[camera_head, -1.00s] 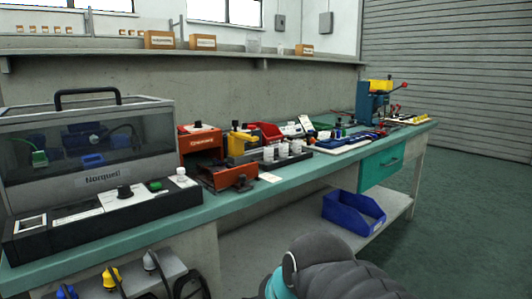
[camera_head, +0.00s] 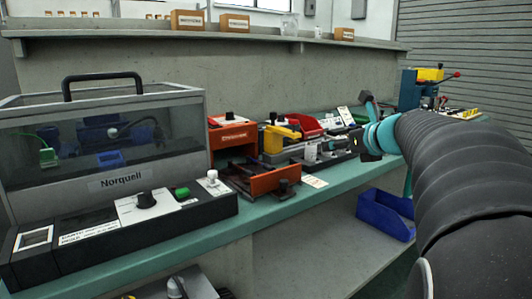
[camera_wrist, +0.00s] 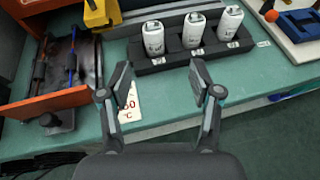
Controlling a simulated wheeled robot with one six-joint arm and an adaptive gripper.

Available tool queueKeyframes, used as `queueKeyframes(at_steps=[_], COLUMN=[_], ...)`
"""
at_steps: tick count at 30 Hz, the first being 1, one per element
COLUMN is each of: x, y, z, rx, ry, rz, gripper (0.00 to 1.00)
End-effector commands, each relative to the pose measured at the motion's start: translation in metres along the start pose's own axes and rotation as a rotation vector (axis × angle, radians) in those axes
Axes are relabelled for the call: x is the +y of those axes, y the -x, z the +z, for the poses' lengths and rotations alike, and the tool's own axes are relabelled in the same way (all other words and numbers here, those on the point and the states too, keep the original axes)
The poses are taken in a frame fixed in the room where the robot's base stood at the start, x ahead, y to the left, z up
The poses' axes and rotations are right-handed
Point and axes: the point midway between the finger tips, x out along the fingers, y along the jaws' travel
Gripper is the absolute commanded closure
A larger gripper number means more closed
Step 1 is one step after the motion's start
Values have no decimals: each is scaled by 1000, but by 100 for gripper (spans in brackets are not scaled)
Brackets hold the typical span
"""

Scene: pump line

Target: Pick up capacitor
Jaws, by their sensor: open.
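Three white cylindrical capacitors stand upright in a row in a black holder (camera_wrist: 188,58) in the wrist view: a left one (camera_wrist: 154,39), a middle one (camera_wrist: 194,31) and a right one (camera_wrist: 230,24). My gripper (camera_wrist: 162,75) is open and empty, with its fingers spread above the bench on the near side of the holder. Neither finger visibly touches a capacitor. In the head view my gripper (camera_head: 362,141) is over the bench at the right, and a white capacitor (camera_head: 310,152) shows to its left. The gripper partly hides the row there.
An orange tray (camera_wrist: 62,104) with probe-like parts lies left of the holder. A yellow clamp (camera_wrist: 101,14) stands behind, and a blue fixture (camera_wrist: 298,22) lies at the right. A Norquell tester (camera_head: 115,182) fills the bench's left end. A blue bin (camera_head: 385,215) sits below.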

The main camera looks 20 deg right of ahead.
Motion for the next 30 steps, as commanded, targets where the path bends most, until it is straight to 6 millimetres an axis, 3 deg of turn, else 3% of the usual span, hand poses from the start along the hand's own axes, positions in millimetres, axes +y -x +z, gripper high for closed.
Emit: queueKeyframes(at_steps=[9, 20, 30], x=[4, 7, 13], y=[-58, -81, -123], z=[-1, -1, -1], rx=[3, 3, 3], ry=[6, 8, 8], rz=[6, 7, 7], gripper=[36, 36, 36])
